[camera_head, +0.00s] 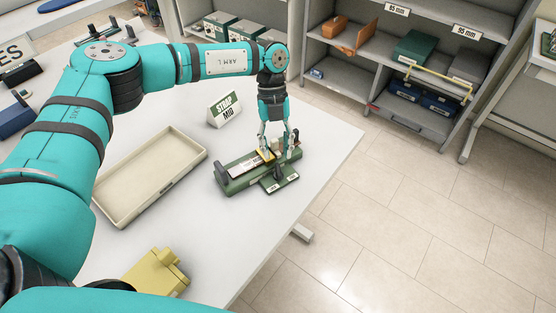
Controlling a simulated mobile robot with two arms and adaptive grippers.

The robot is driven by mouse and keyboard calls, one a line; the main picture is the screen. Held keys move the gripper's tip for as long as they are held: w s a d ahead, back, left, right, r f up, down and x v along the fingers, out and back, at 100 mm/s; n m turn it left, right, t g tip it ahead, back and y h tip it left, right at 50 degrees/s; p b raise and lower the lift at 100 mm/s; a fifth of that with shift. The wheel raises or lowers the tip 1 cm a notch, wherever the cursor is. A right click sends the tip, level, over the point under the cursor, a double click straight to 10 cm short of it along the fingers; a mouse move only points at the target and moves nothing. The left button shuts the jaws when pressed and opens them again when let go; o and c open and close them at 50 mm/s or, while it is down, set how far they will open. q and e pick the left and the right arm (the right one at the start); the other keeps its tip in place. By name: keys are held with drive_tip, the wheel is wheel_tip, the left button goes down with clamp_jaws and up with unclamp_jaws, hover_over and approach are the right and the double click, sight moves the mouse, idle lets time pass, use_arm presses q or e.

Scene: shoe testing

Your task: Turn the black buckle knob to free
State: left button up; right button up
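A long green fixture (236,187) lies on the white table, with a pale labelled strip along its top and black upright parts at its ends. A smaller green plate (283,184) with white labels sits at its front right. A small dark upright piece (278,171) stands at this plate; it may be the black buckle knob, but it is too small to be sure. My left gripper (278,153) points down over the fixture's right half, its fingers spread apart. A small tan block shows between or behind the fingers; contact cannot be told. My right gripper is out of view.
A "STRAP MID" sign (225,110) stands behind the fixture. An empty beige tray (108,209) lies to its left, and a yellow block (155,272) at the front. The table's right edge is close to the fixture. Grey shelves (350,84) stand beyond.

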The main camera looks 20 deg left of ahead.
sight(278, 169)
use_arm(q)
drive_tip(key=shift+p+x, duration=0.55)
drive_tip(key=shift+x, duration=2.1)
clamp_jaws()
